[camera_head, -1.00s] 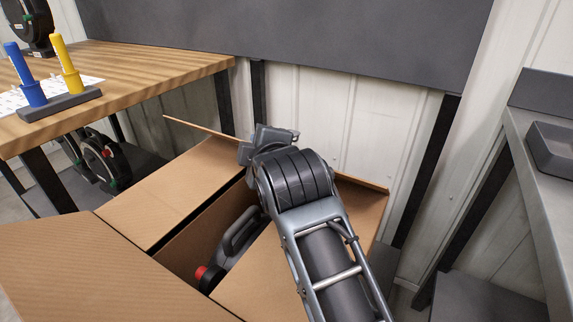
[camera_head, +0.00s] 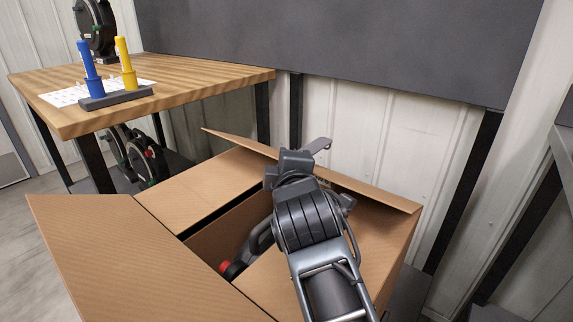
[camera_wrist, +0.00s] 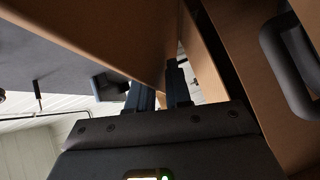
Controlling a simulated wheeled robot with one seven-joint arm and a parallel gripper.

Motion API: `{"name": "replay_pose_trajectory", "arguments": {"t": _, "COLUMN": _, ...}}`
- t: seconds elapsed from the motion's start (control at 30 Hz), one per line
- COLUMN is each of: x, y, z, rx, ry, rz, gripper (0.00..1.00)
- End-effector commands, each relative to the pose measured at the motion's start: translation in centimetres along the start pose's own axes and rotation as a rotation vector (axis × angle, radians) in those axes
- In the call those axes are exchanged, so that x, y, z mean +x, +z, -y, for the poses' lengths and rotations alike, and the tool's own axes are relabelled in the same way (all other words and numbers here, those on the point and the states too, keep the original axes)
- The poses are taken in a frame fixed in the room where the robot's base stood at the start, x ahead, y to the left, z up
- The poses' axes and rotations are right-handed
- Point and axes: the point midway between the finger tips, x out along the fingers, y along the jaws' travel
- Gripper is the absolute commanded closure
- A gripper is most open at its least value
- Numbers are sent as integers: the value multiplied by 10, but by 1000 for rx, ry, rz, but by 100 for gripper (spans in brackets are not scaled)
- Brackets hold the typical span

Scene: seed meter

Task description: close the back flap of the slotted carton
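The slotted carton (camera_head: 203,242) stands open in the head view. Its back flap (camera_head: 372,192) is raised at the far side, seen nearly edge-on, and its middle is hidden behind my gripper. My gripper (camera_head: 318,147) is at the middle of that flap, with one finger showing above its top edge. In the wrist view my gripper's two dark fingers (camera_wrist: 160,95) are close together with a narrow gap. A cardboard panel (camera_wrist: 110,30) reaches down to them; I cannot tell whether it is held between them.
Other carton flaps are spread open: a left one (camera_head: 190,185) and a near one (camera_head: 120,255). A dark handled object with a red knob (camera_head: 232,270) is inside the carton. A wooden table (camera_head: 200,85) stands at the back left, a grey panel (camera_head: 330,45) behind.

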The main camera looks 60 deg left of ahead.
Motion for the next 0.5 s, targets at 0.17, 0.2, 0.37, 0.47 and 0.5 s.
{"name": "replay_pose_trajectory", "arguments": {"t": 0.17, "x": 0, "y": 0, "z": -3, "rx": 0, "ry": 3, "rz": 0, "gripper": 70}}
{"name": "replay_pose_trajectory", "arguments": {"t": 0.2, "x": 0, "y": 0, "z": -2, "rx": 1, "ry": 2, "rz": 0, "gripper": 70}}
{"name": "replay_pose_trajectory", "arguments": {"t": 0.37, "x": -1, "y": 0, "z": -1, "rx": 2, "ry": -1, "rz": 0, "gripper": 70}}
{"name": "replay_pose_trajectory", "arguments": {"t": 0.47, "x": -8, "y": 1, "z": 0, "rx": 3, "ry": -2, "rz": 1, "gripper": 70}}
{"name": "replay_pose_trajectory", "arguments": {"t": 0.5, "x": -12, "y": 0, "z": -1, "rx": 3, "ry": -2, "rz": 1, "gripper": 70}}
